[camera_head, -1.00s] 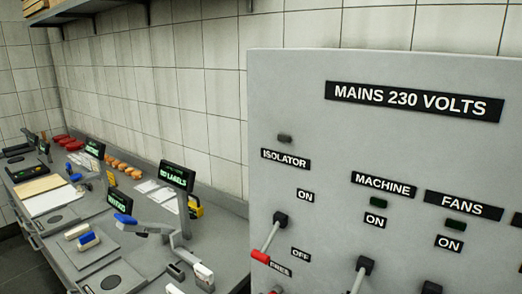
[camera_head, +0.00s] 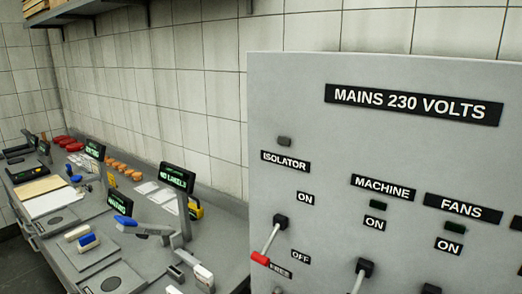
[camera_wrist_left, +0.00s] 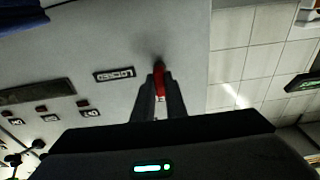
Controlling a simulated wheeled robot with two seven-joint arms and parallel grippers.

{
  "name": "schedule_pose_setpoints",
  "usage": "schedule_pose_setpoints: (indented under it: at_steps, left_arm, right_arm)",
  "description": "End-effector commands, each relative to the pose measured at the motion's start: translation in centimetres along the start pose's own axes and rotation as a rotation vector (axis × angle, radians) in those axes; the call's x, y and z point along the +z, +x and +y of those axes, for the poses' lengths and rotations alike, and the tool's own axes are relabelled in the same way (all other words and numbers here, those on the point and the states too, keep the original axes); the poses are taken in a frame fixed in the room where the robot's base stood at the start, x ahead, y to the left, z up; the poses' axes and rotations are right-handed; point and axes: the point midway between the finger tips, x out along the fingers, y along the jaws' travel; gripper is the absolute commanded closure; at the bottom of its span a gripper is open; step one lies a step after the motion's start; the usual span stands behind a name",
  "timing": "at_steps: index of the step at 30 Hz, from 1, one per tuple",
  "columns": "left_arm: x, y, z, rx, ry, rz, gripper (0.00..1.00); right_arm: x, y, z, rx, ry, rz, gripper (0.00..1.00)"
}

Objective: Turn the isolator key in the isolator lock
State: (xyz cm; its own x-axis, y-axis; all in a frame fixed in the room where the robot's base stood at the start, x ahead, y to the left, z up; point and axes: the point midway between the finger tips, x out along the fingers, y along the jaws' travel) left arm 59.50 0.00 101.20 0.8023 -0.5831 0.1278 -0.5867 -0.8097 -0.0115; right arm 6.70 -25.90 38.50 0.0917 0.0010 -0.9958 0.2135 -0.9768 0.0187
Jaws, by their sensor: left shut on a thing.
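In the left wrist view my left gripper (camera_wrist_left: 160,88) is shut on a small red piece, which looks like the isolator key (camera_wrist_left: 160,80). Its far end meets a dark spot on the grey panel face, probably the lock; the fingers hide most of it. In the head view the grey mains cabinet (camera_head: 420,65) fills the right side. Its isolator lever (camera_head: 269,243) has a red tip and hangs down to the left, beside the OFF and FREE labels. Neither gripper shows in the head view.
The machine lever (camera_head: 361,275) stands right of the isolator lever. A grey bench (camera_head: 60,240) runs along the tiled wall at left, with small screens (camera_head: 177,178), a blue-handled tool (camera_head: 126,220) and loose items. A shelf (camera_head: 90,15) hangs above the bench.

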Motion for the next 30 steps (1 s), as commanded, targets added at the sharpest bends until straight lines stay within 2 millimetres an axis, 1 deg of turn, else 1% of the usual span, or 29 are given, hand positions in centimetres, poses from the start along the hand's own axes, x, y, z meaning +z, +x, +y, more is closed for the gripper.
schedule_pose_setpoints:
  at_steps: [30]
  left_arm:
    - [-0.4, -2.5, 0.0, 0.0, 0.0, 0.0, 1.0]
  right_arm:
    - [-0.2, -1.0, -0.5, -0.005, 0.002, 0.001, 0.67]
